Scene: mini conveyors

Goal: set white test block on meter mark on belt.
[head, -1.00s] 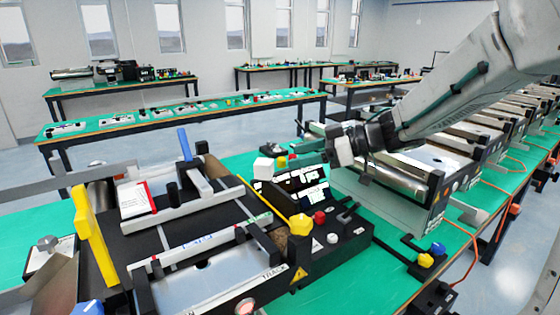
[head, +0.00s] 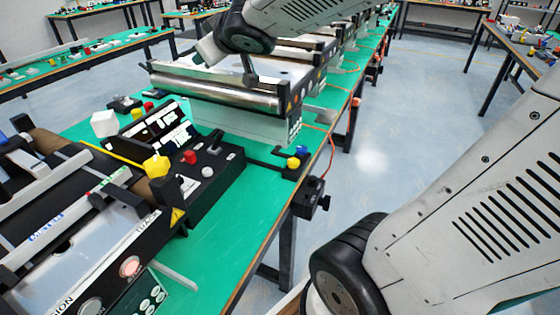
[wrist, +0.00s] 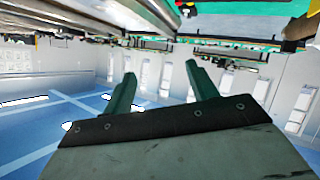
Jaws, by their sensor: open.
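The white test block (head: 104,123) is a small white cube behind the control box of the near conveyor in the head view. The black belt (head: 15,198) of that conveyor shows at the left edge. A blue METER label (head: 46,231) is on its near side rail; I cannot make out a mark on the belt itself. In the wrist view my gripper (wrist: 160,69) is open, with two dark green fingers apart and nothing between them. In the head view the end of my arm is up at the top, beyond the block and apart from it.
The control box (head: 200,165) carries a lit display, a yellow knob and a red button. A second conveyor with a steel roller (head: 215,90) stands behind it, with more in a row. The green bench top (head: 225,225) is clear in front. Open floor (head: 400,130) lies right.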

